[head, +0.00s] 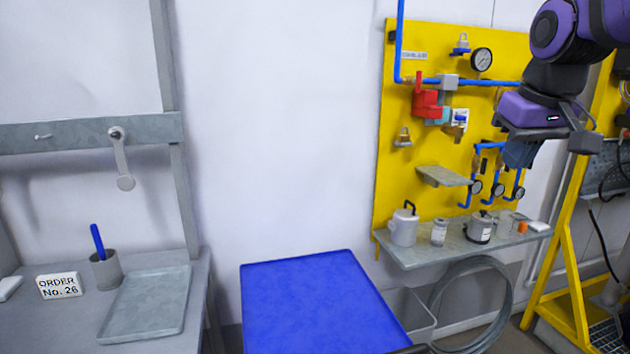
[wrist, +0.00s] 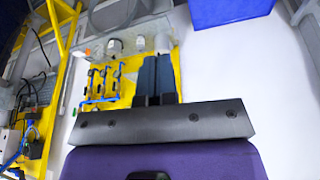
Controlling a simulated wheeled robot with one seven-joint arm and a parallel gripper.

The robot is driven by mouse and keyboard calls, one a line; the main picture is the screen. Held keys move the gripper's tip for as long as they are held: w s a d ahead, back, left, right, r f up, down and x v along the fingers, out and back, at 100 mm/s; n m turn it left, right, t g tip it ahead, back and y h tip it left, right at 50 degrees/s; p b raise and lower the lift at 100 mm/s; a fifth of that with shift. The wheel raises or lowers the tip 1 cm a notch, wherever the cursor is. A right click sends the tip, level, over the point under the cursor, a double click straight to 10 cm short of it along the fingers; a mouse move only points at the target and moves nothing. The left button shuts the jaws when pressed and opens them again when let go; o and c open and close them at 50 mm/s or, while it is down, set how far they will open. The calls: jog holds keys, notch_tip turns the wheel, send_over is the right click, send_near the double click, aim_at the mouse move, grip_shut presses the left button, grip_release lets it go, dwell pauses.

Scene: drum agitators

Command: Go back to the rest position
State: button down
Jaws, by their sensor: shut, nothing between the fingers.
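My gripper (head: 520,154) is at the upper right of the head view, in front of the right part of the yellow panel (head: 430,190). Its dark blue-grey fingers point down and are shut, with nothing held. In the wrist view my gripper (wrist: 155,60) shows with its fingers together, and the yellow panel (wrist: 128,75) lies behind them. The gripper hangs above the grey shelf (head: 420,255) and appears apart from it. Part of the panel's gauges and pipes is hidden behind my arm.
The shelf holds a white can (head: 403,228), a small jar (head: 439,233) and a grey pot (head: 479,228). A blue surface (head: 310,300) stands at the bottom middle. A grey bench (head: 60,325) with a tray (head: 147,305) is at left. A yellow frame (head: 560,270) stands at right. The white wall between is clear.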

jog(key=s+f, duration=0.3)
jog(key=s, duration=0.5)
jog(key=s+f+m+t, duration=0.1)
jog(key=s+f, duration=0.2)
jog(key=s, duration=0.5)
jog(key=shift+s+a+f, duration=0.35)
jog(key=shift+s, duration=0.05)
